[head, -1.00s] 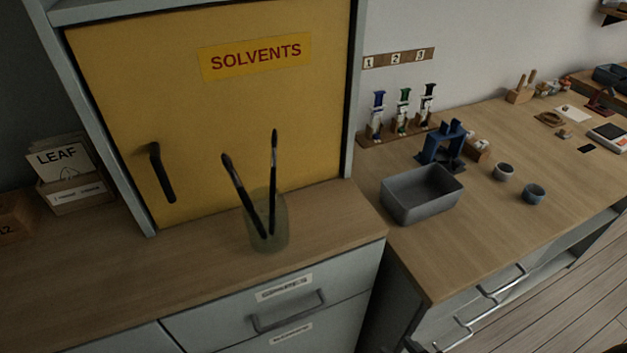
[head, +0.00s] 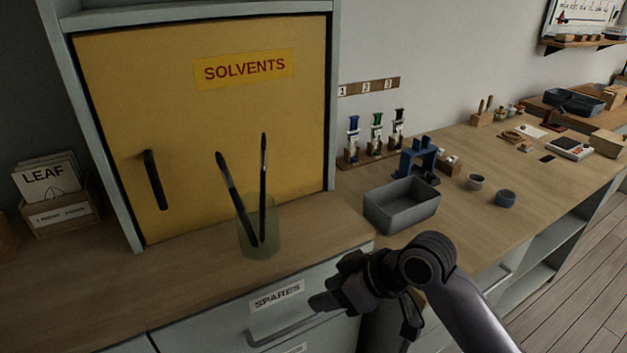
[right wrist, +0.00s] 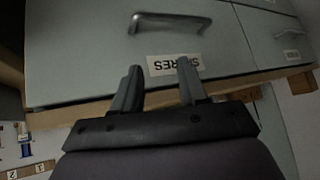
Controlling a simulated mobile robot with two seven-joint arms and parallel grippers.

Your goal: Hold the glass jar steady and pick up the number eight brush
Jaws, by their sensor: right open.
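The glass jar (head: 270,240), greenish and see-through, stands upright on the wooden top in front of the yellow cabinet. Two dark brushes lean in it, bristle ends up: a left one (head: 233,190) tilted left and a right one (head: 263,180) nearly upright. I cannot read a number on either. My right gripper (head: 328,300) is in front of the drawers, lower than the jar and to its right, touching neither jar nor brushes. In the right wrist view its two fingers (right wrist: 158,76) are apart with nothing between them. My left gripper is not in view.
The yellow SOLVENTS cabinet (head: 205,130) stands close behind the jar. A drawer handle (head: 285,330) sticks out below the SPARES label (head: 277,296). A grey bin (head: 402,208) stands on the right bench. The wooden top left of the jar (head: 165,275) is clear.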

